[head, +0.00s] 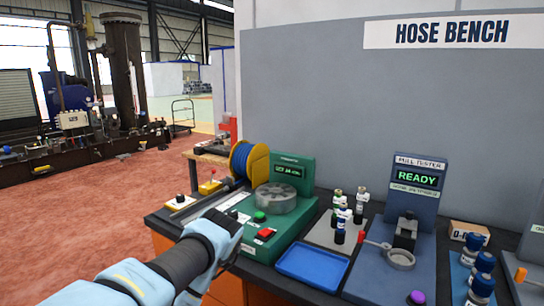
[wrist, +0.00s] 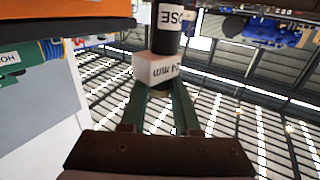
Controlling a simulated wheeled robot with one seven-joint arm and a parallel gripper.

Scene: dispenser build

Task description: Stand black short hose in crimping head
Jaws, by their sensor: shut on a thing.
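My gripper (wrist: 160,88) is shut on the black short hose (wrist: 166,42), a black cylinder with a white label, in the wrist view. A white block (wrist: 158,69) with printed millimetre lettering sits between the fingertips at the hose's end. In the head view my arm hides the fingers and the hose. The crimping head (head: 276,197) is a grey round ring on the green crimper (head: 291,178), beyond and right of my wrist. The hose is apart from the crimping head, as far as I can see.
A yellow reel of blue hose (head: 249,164) stands behind the crimper. A blue tray (head: 312,264), several small bottle-like fittings (head: 341,222) and the pull tester (head: 414,190) are to the right. The wrist view is upside down, with the roof below.

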